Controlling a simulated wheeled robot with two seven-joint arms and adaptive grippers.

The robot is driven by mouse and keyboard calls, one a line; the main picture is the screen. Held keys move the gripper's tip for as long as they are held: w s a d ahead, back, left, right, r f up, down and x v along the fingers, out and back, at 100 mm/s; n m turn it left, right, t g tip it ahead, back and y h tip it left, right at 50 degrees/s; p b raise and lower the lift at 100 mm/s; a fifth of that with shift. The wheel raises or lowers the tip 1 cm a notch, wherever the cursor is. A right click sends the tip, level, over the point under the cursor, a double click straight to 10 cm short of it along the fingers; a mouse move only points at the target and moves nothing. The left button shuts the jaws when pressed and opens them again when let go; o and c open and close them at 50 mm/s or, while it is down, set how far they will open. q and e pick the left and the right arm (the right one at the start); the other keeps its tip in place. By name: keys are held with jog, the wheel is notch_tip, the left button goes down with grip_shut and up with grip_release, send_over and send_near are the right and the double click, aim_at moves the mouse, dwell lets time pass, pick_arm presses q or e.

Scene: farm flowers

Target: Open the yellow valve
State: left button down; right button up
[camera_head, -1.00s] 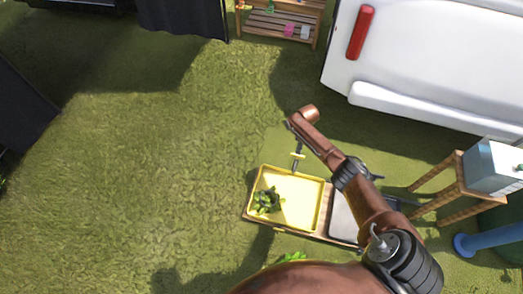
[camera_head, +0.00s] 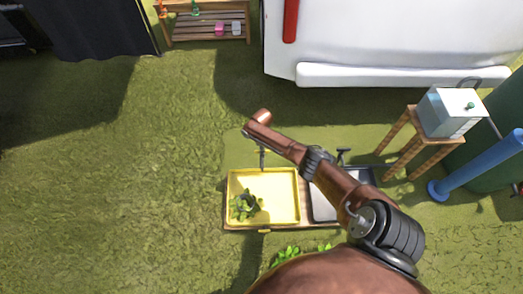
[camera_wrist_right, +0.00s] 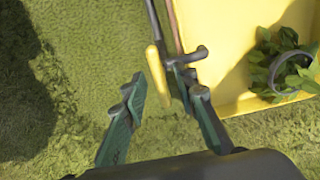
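The yellow valve (camera_wrist_right: 157,75) is a small elongated yellow handle in the right wrist view, beside a grey metal tap (camera_wrist_right: 187,58) at the edge of the yellow basin (camera_wrist_right: 240,106). My right gripper (camera_wrist_right: 165,92) has green fingers spread apart. The valve's lower end lies between or just beyond the fingertips; I cannot tell whether they touch it. In the head view the yellow basin (camera_head: 280,181) holds a leafy plant (camera_head: 243,205), and a thin tap (camera_head: 262,156) stands at its back edge. My right forearm hides the right gripper there. My left gripper is out of view.
A dark basin (camera_head: 322,208) adjoins the yellow one on the right. A wooden stool (camera_head: 402,160) with a metal box (camera_head: 452,112), a blue post (camera_head: 480,167) and a white vehicle (camera_head: 400,35) stand beyond. Grass on the left is open.

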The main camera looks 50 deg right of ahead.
grip_shut()
